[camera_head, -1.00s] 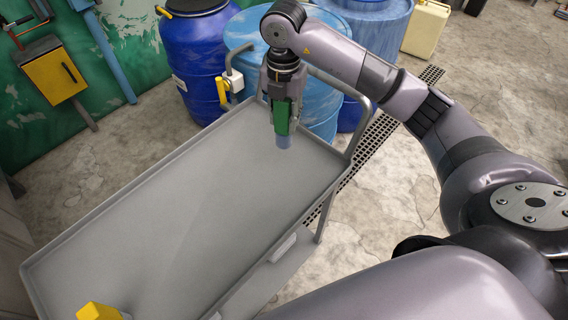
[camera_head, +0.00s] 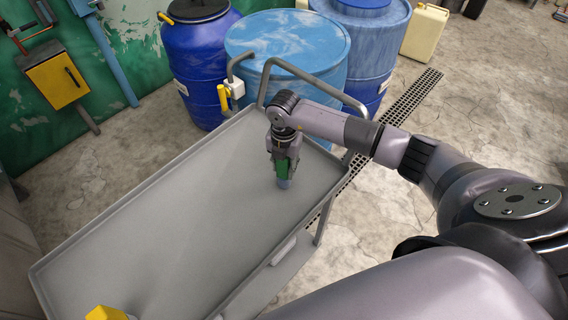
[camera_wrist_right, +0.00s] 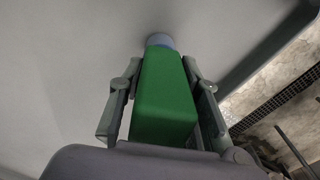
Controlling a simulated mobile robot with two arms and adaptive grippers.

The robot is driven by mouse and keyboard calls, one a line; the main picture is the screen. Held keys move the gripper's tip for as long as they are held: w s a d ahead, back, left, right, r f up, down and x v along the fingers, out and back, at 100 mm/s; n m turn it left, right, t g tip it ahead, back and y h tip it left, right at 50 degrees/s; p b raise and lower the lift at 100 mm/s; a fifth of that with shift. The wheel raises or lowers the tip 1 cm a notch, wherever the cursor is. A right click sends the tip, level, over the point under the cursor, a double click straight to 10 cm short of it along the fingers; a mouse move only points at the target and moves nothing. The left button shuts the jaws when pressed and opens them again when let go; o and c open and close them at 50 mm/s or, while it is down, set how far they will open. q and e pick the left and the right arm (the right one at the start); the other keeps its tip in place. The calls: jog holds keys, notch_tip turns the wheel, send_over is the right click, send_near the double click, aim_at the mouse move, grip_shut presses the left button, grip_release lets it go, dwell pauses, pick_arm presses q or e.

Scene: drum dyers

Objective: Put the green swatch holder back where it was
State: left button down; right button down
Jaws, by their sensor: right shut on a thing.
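The green swatch holder (camera_head: 281,165) is held in my right gripper (camera_head: 284,170) over the far right part of the grey cart top. In the right wrist view the green block (camera_wrist_right: 165,95) sits between the two fingers of the gripper (camera_wrist_right: 163,90), with a blue-grey end (camera_wrist_right: 160,40) beyond it. That end is at or close above the cart surface; I cannot tell whether it touches. The holder looks about upright in the head view. My left gripper is not in view.
The grey cart (camera_head: 150,230) has a low rim and a rail handle (camera_head: 318,75) at its far end. A yellow object (camera_head: 106,312) is at its near left end. Blue drums (camera_head: 290,45) stand behind it. Most of the cart top is bare.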

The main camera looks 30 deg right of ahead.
jog(key=shift+f, duration=0.1)
jog(key=c, duration=1.2)
grip_release()
jog(key=shift+r, duration=0.35)
notch_tip(320, 180, up, 10)
jog(key=b, duration=0.3)
jog(key=shift+r, duration=0.8)
